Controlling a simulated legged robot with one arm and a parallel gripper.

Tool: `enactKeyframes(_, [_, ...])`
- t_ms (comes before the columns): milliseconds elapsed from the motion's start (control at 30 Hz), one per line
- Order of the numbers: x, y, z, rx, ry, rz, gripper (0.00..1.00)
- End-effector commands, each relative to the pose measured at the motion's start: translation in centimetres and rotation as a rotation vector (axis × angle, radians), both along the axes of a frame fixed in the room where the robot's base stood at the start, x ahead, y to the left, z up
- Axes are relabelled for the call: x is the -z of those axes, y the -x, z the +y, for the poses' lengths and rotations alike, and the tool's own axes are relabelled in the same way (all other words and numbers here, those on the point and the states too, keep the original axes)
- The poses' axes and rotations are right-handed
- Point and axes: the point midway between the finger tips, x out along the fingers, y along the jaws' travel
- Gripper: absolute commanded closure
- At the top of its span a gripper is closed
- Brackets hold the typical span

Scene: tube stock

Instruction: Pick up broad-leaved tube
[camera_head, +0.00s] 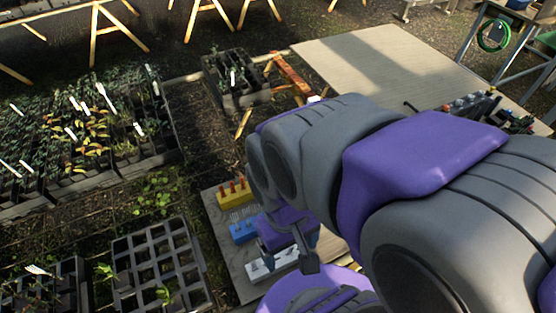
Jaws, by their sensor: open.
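I cannot tell for sure which plant is the broad-leaved tube. A small green leafy plant (164,294) stands in the black, mostly empty tube tray (192,262) at the lower left. Another leafy sprig (105,271) shows at that tray's left edge. Yellow-orange leafy seedlings (88,127) stand in the large planted tray (110,180) at the left. My gripper (307,258) shows only in part, behind my arm, over the board to the right of the trays. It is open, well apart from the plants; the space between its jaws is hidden.
Yellow (237,194), blue (243,230) and white (272,263) blocks sit on a grey board (228,258) near my gripper. Another black tray (236,80) stands farther back. A wide pale board (385,60) is mostly bare. My arm hides much of the right side.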

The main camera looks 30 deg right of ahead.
Motion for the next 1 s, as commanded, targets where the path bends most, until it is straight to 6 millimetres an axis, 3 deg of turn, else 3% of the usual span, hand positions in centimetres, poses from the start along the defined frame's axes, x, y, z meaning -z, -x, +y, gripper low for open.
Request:
enactKeyframes(567, [-0.9, -5.4, -0.2, 0.163, -0.039, 0.027, 0.17])
enactKeyframes(1000, [-0.5, -15.5, -3.3, 0.487, -0.117, 0.079, 0.17])
